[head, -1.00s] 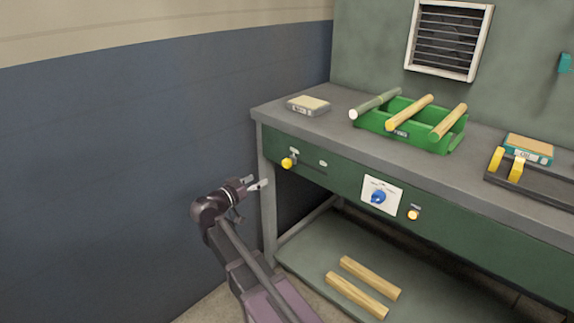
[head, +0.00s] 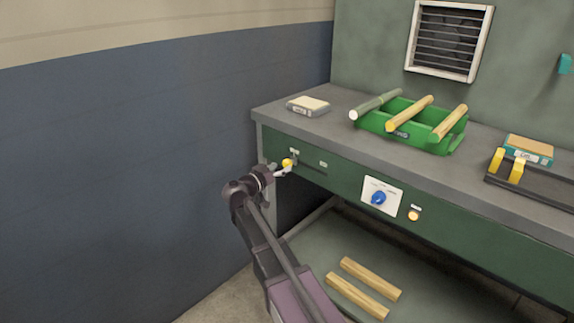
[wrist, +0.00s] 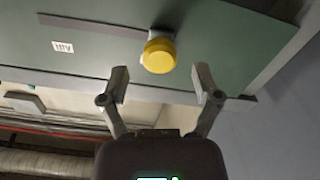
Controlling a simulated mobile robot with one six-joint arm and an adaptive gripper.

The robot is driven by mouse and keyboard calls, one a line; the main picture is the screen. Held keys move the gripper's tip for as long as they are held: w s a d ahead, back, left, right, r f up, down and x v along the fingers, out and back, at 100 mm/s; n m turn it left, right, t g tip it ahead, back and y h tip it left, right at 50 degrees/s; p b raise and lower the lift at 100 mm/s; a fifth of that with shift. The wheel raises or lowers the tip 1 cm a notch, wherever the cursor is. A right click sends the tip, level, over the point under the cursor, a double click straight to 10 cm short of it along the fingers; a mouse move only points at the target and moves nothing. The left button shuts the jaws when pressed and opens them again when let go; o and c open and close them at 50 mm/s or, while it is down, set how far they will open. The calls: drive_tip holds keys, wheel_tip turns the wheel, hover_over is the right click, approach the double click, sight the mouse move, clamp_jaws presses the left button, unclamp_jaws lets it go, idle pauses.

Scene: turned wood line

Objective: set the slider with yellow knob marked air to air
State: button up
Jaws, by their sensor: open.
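The slider's yellow knob (head: 287,163) is at the left end of a dark horizontal slot on the green front panel of the bench. My gripper (head: 281,171) is at the knob in the head view. In the wrist view my gripper (wrist: 162,82) is open, with one finger on each side of the knob, visibly clear of it.
To the right on the panel are a blue rotary knob (head: 378,198) and a lit round button (head: 413,215). The bench top (head: 325,121) overhangs just above. The blue wall (head: 150,180) stands close on the left. A green crate (head: 400,139) with wooden rods is on top.

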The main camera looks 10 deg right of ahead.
sight(285, 165)
drive_tip(key=shift+x, duration=1.65)
clamp_jaws()
